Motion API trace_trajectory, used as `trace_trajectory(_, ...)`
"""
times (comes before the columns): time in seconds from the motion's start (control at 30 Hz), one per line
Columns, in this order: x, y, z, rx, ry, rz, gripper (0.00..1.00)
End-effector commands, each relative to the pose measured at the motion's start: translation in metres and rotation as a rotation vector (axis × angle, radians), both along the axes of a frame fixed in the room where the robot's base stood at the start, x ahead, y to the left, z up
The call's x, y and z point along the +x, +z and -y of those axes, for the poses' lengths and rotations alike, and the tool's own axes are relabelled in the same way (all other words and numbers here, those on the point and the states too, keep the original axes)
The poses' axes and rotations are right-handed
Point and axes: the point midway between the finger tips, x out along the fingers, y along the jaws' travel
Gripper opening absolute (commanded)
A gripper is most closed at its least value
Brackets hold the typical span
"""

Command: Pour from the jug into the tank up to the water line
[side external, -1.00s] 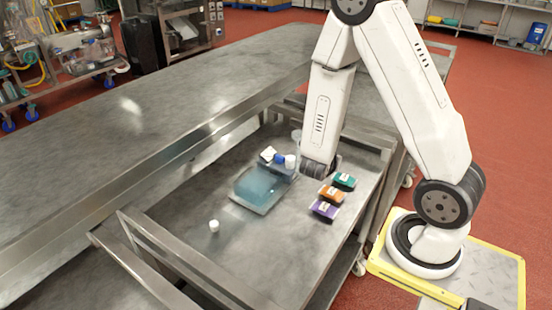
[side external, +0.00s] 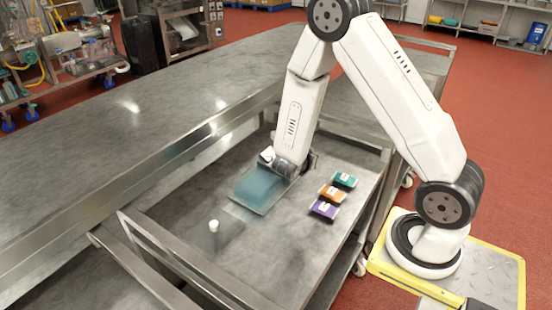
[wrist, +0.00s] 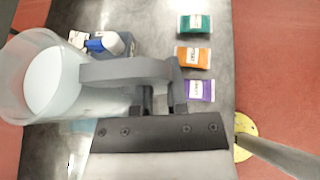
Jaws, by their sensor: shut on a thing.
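My gripper (wrist: 162,103) is shut on the grey handle of the jug (wrist: 15,85). The jug is clear, with a pale content showing inside, and fills the left of the wrist view. In the side view my arm end (side external: 292,165) is over the back right of the tank, and I cannot make out the jug there. The tank (side external: 258,190) is a clear, low box with a blue tint, standing on the steel cart. Only a faint blue patch shows beneath the jug in the wrist view. I cannot see the water line or tell the jug's tilt.
Green (side external: 344,180), orange (side external: 331,193) and purple (side external: 323,208) packets lie right of the tank. A white and blue item (wrist: 105,42) is beside the jug. A small white piece (side external: 213,226) is at front left. Raised rails (side external: 180,245) edge the cart.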

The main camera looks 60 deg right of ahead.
Motion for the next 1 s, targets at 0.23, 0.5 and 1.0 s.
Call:
trace_trajectory(0.23, 0.026, -0.007, -0.003, -0.002, -0.001, 0.003, 0.0)
trace_trajectory(0.5, 0.022, 0.006, -0.003, -0.018, -0.002, -0.112, 0.0)
trace_trajectory(1.0, 0.016, -0.009, -0.002, -0.052, -0.001, -0.367, 0.0)
